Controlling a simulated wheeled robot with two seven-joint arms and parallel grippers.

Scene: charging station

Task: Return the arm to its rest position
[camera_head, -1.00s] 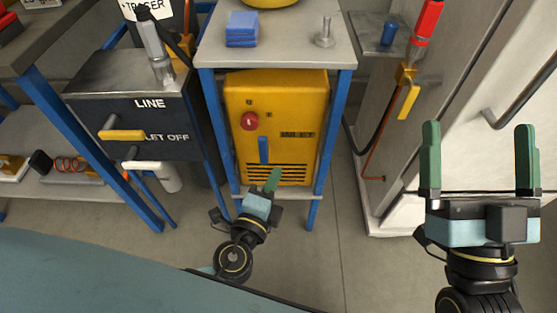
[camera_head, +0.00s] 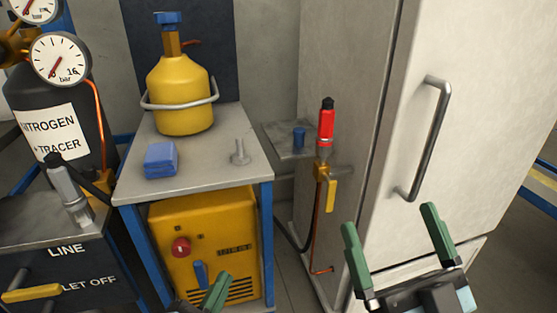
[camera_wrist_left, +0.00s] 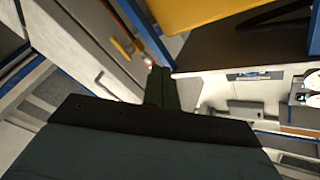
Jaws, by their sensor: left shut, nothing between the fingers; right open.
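My left gripper (camera_head: 216,290) shows at the bottom of the head view, its green fingers closed together with nothing between them. It is in front of the lower part of the yellow machine (camera_head: 205,240); I cannot tell how far apart they are. In the left wrist view its shut fingers (camera_wrist_left: 161,86) point at the space beside a dark shelf edge. My right gripper (camera_head: 395,250) is at the lower right of the head view. Its two green fingers are spread wide and empty, in front of the white cabinet. Most of both arms is out of view.
A blue-legged table (camera_head: 215,175) holds a yellow cylinder (camera_head: 181,95), a blue cloth (camera_head: 160,160) and a small metal fitting (camera_head: 239,153). A dark LINE box (camera_head: 60,270) and gauge (camera_head: 60,59) are left.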

